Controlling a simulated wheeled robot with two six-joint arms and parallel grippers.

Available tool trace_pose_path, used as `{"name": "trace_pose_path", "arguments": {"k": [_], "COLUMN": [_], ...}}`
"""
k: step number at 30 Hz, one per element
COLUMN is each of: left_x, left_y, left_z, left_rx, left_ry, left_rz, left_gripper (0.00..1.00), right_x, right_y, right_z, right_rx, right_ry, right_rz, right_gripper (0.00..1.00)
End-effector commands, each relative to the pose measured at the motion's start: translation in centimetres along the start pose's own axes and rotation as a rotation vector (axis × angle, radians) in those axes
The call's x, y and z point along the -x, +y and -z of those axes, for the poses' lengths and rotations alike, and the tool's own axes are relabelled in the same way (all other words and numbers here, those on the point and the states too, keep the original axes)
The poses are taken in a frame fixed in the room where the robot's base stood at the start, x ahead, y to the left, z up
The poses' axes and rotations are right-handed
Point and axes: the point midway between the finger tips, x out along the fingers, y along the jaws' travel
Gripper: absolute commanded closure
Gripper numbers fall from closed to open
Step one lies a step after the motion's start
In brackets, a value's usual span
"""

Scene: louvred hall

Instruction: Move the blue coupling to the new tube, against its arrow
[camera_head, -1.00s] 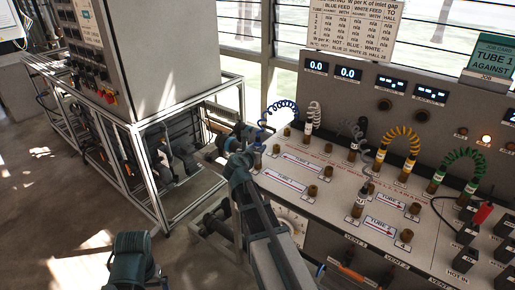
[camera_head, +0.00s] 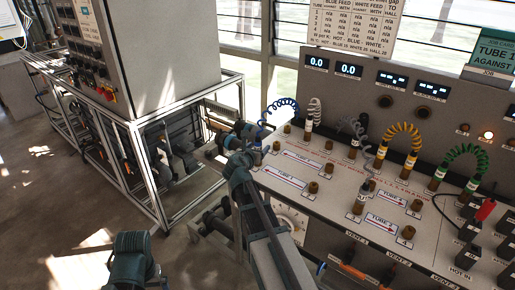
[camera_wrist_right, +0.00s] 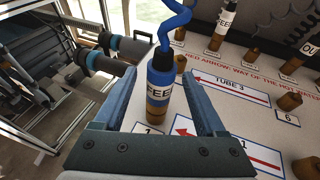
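My right gripper (camera_wrist_right: 163,88) is open, with one finger on each side of the coupling. In the head view, my right gripper (camera_head: 248,153) is at the panel's left edge and hides much of the coupling; its blue hose (camera_head: 281,106) shows behind. The left gripper's fingers are not visible.
Bare brown ports (camera_head: 311,187) stand on the sloping panel (camera_head: 335,185). White, grey, yellow (camera_head: 403,128) and green (camera_head: 463,153) coiled hoses rise behind and to the right. A job card (camera_head: 492,55) reads TUBE 1 AGAINST. A framed cabinet stands left.

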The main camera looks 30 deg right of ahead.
Motion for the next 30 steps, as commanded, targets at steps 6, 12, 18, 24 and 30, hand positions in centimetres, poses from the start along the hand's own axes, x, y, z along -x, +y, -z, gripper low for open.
{"name": "trace_pose_path", "arguments": {"k": [6, 12, 18, 24, 30], "left_x": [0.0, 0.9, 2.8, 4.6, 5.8], "left_y": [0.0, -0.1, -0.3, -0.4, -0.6], "left_z": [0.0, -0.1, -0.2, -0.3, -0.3], "left_rx": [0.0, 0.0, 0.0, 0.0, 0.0], "left_ry": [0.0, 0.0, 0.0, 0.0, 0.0], "left_rz": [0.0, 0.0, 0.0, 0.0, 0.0], "left_gripper": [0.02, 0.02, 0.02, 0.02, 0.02], "right_x": [0.0, 0.7, 2.6, 4.4, 5.8], "right_y": [0.0, 0.0, 0.0, -0.1, 0.0], "right_z": [0.0, -0.7, -2.1, -3.5, -4.3], "right_rx": [0.0, 0.0, 0.0, 0.0, 0.001], "right_ry": [0.0, 0.0, 0.0, 0.0, 0.0], "right_rz": [0.0, 0.0, -0.002, 0.0, -0.001], "right_gripper": [0.27, 0.27, 0.27, 0.27, 0.27]}}
